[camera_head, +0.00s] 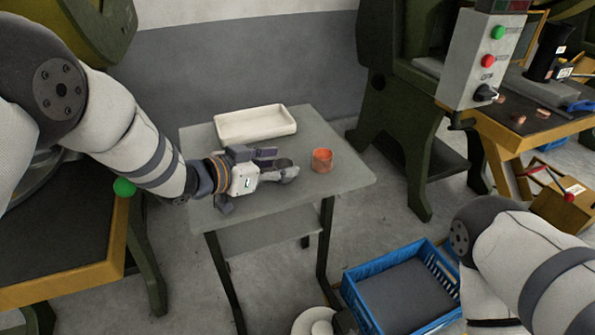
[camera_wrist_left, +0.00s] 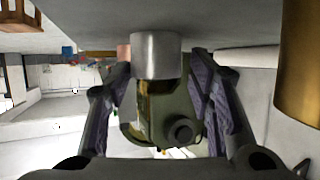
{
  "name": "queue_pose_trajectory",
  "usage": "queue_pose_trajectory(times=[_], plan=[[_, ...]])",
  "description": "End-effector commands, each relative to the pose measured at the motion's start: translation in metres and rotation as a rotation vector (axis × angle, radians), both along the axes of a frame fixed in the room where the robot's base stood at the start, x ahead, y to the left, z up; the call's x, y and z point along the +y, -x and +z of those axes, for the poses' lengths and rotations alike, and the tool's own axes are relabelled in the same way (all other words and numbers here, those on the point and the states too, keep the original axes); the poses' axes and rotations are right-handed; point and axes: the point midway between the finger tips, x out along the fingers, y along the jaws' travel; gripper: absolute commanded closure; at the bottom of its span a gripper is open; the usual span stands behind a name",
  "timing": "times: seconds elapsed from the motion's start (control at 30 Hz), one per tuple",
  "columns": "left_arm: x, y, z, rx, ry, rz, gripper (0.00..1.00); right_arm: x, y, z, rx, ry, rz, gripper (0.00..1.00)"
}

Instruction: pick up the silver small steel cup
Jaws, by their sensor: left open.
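The silver small steel cup (camera_head: 284,162) stands on the grey table (camera_head: 225,231), partly hidden by my left gripper. My left gripper (camera_head: 279,165) is low over the table, with its fingers pointing right and the cup at the fingertips. In the left wrist view the cup (camera_wrist_left: 157,54) appears between the two open fingers (camera_wrist_left: 163,80), near their tips. Gaps seem to show on both sides, but contact is hard to judge. My right arm enters at the lower right, with its gripper out of view.
A white tray (camera_head: 256,124) lies at the table's back. A blue crate (camera_head: 398,292) is on the floor at the lower right. The table's right corner is clear.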

Motion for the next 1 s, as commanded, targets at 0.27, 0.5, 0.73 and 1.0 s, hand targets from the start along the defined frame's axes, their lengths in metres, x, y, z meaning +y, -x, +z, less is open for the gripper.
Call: queue_pose_trajectory(times=[0.27,0.5,0.73,1.0], plan=[[0.001,-0.001,0.0,-0.002,0.0,0.001,0.57,0.0,0.001,-0.001,0.003,-0.001,0.002,0.6],[0.001,-0.001,-0.001,-0.002,0.0,0.001,0.91,0.0,0.001,-0.001,0.003,-0.001,0.001,0.6],[0.001,-0.001,0.001,-0.001,-0.001,0.001,0.91,0.0,0.001,-0.001,0.002,0.0,0.001,0.6],[0.002,0.01,0.052,-0.008,0.0,0.001,0.91,0.0,-0.009,0.011,-0.029,-0.001,-0.001,0.6]])
